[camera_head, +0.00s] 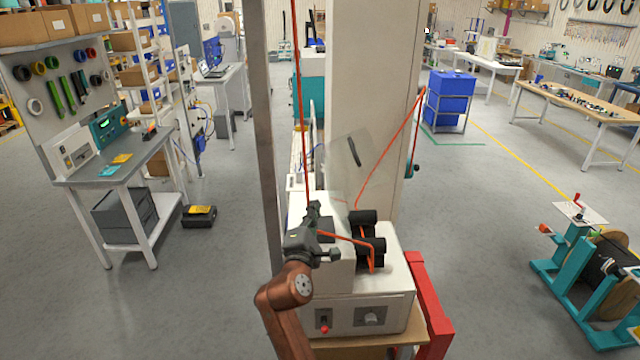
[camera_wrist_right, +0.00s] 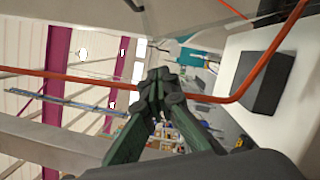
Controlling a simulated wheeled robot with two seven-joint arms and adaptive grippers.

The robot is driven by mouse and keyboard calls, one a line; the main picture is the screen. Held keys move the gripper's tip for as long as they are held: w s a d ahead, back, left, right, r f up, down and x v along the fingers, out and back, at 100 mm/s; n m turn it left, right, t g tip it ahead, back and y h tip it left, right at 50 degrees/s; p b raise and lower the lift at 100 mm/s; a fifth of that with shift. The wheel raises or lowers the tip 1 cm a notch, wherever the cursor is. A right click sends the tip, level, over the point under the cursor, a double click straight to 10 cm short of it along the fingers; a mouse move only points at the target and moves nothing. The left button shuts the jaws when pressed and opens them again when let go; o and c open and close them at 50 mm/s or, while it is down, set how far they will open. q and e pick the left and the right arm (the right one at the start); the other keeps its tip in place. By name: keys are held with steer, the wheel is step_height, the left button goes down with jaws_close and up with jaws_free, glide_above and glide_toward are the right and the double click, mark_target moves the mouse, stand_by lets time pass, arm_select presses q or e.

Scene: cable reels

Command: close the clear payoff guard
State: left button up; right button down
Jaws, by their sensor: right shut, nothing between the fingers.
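The clear payoff guard (camera_head: 340,172) is a faint see-through panel with a black handle (camera_head: 354,152). It stands raised and tilted above the white payoff machine (camera_head: 345,290), in front of the pale column. My right gripper (camera_head: 314,208) is shut and empty, over the left part of the machine, below and left of the handle. In the right wrist view its dark green fingers (camera_wrist_right: 158,78) meet at the tips, close to the orange cable (camera_wrist_right: 70,75); I cannot tell whether they touch it. My left gripper is not in view.
Black rollers (camera_head: 368,240) carry the orange cable (camera_head: 390,148) just right of my gripper. A tall pale column (camera_head: 370,90) and a grey post (camera_head: 263,150) rise behind. Floor on both sides is mostly clear.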

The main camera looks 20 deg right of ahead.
steer(key=p+x, duration=0.2)
steer(key=x, duration=0.7)
steer(key=shift+w+d, duration=0.2)
steer(key=shift+w, duration=0.2)
